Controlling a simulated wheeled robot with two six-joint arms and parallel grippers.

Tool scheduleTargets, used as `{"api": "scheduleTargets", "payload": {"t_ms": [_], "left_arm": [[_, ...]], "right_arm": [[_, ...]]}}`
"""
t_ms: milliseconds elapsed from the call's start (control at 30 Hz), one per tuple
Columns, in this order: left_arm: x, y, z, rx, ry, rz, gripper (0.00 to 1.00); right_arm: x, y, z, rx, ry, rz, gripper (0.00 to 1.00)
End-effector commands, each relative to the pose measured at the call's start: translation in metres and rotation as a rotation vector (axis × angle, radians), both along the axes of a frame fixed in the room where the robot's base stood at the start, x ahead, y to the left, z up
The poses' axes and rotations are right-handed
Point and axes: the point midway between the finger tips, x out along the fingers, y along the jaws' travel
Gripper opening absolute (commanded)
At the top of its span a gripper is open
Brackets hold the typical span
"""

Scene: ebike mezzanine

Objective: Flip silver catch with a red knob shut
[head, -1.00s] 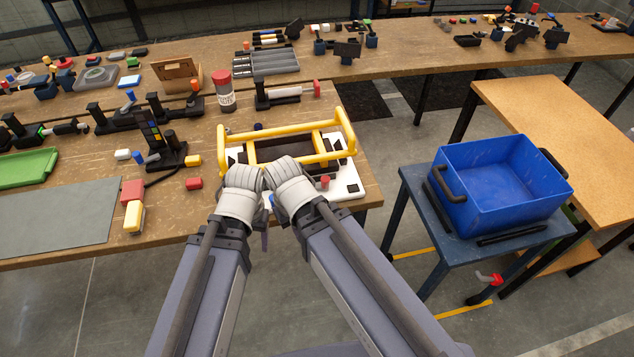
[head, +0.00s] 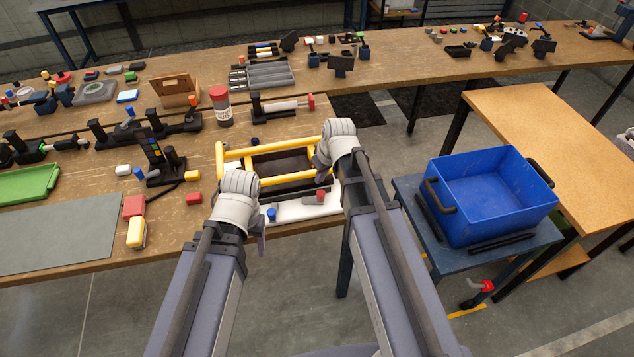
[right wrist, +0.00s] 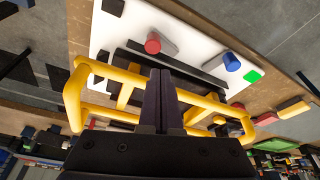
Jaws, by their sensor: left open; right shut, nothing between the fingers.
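The catch with a red knob (head: 320,196) sits on the white board (head: 295,211) at the front edge of the bench. In the right wrist view its red knob (right wrist: 153,43) tops a short silver-grey lever; I cannot tell whether the catch is open or shut. A second catch with a blue knob (head: 272,215) is to its left on the board. My right gripper (head: 323,170) is shut and empty above the yellow frame, just behind the red knob. My left gripper (head: 262,243) is open, in front of the board, its fingers mostly hidden.
A yellow tubular frame (head: 250,153) with a dark tray stands on the white board, close around my right gripper. A blue bin (head: 480,215) stands on a cart to the right. Red and yellow blocks lie left of the board.

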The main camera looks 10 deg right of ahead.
Motion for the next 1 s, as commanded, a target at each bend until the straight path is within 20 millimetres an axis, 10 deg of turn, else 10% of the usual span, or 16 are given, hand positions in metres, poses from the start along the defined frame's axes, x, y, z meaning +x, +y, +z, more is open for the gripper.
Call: {"api": "scheduleTargets", "payload": {"t_ms": [567,1000], "left_arm": [[0.0,0.0,0.001,0.0,0.0,0.0,0.65],[0.0,0.0,-0.038,0.001,0.0,-0.002,0.65]], "right_arm": [[0.01,-0.011,0.002,0.006,-0.026,0.0,0.0],[0.022,-0.006,-0.037,0.005,-0.025,0.0,0.0]]}}
